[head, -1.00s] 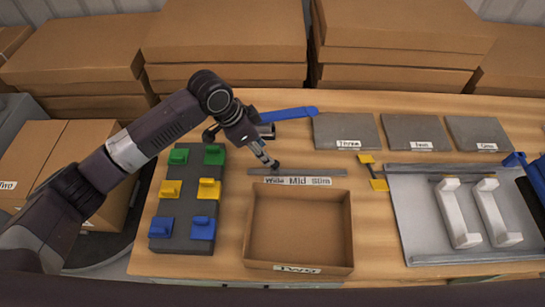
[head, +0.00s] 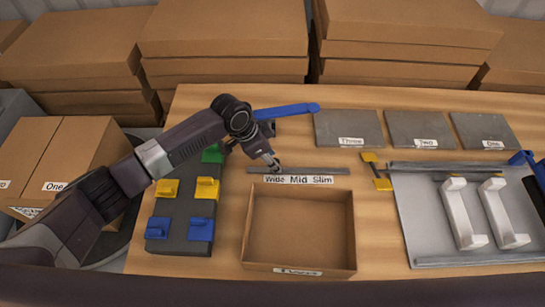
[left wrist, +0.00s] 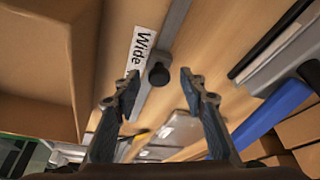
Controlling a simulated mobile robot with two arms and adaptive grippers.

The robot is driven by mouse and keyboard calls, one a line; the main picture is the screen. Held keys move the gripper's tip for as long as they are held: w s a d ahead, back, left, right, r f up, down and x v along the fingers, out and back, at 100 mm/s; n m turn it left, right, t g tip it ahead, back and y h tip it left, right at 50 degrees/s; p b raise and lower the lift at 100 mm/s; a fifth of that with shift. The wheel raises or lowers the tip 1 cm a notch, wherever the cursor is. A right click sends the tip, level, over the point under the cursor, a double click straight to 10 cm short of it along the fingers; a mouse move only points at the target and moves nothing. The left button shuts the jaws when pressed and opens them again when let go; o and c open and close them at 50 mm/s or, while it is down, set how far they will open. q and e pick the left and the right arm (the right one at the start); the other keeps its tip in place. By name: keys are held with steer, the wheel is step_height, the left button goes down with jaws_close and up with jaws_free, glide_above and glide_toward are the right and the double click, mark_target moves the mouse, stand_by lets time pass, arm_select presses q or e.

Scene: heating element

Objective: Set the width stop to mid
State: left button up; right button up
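The width stop is a small dark knob (left wrist: 158,74) on a grey rail (head: 315,170) that runs behind a label strip reading Wide, Mid, Slim (head: 298,179). In the left wrist view the knob sits beside the word Wide (left wrist: 141,48). My left gripper (left wrist: 160,82) is open, with one finger on each side of the knob in that view; I cannot tell whether either touches it. In the head view my left gripper (head: 274,164) is at the Wide end of the rail and mostly hides the knob. My right gripper is not in view.
An open cardboard box (head: 300,225) stands just in front of the label strip. A blue handle (head: 285,111) lies behind the rail. A dark block with coloured clips (head: 180,215) is on the left, and a metal tray with white brackets (head: 420,225) on the right.

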arm_select(q)
steer(key=shift+s, duration=0.1)
steer(key=shift+c, duration=0.2)
jaws_close()
steer(key=d, duration=0.7)
steer(key=shift+d+b, duration=0.4)
steer(key=shift+a, duration=0.1)
jaws_free()
steer(key=shift+o, duration=0.2)
